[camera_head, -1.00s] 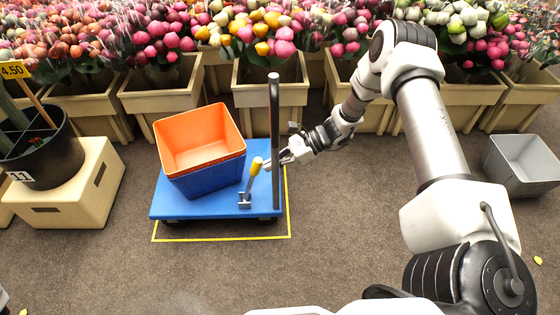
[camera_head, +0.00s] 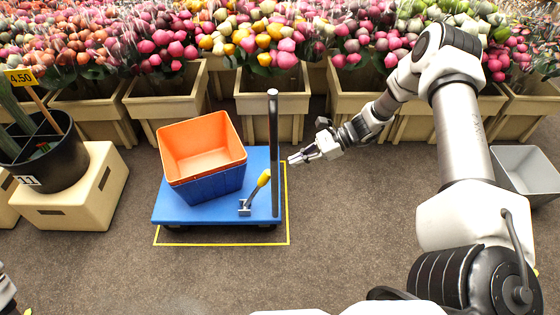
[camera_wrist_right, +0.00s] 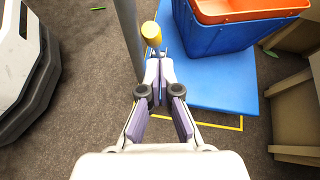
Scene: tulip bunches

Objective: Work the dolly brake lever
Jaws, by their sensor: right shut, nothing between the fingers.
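The brake lever, a grey stem with a yellow grip (camera_head: 263,178), stands on the right part of the blue dolly (camera_head: 185,212). It leans up and to the right. My right gripper (camera_head: 291,160) is shut and empty, to the right of the dolly's upright post and apart from the lever. In the right wrist view the yellow grip (camera_wrist_right: 151,34) shows just beyond the shut fingertips (camera_wrist_right: 160,66), which hide part of the stem. My left gripper is not in view.
An orange crate (camera_head: 203,142) sits in a blue one (camera_head: 212,187) on the dolly. The dark post (camera_head: 274,140) rises between lever and gripper. Yellow floor lines (camera_head: 220,244) border the dolly. Tulip boxes (camera_head: 272,108) line the back. Floor in front is clear.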

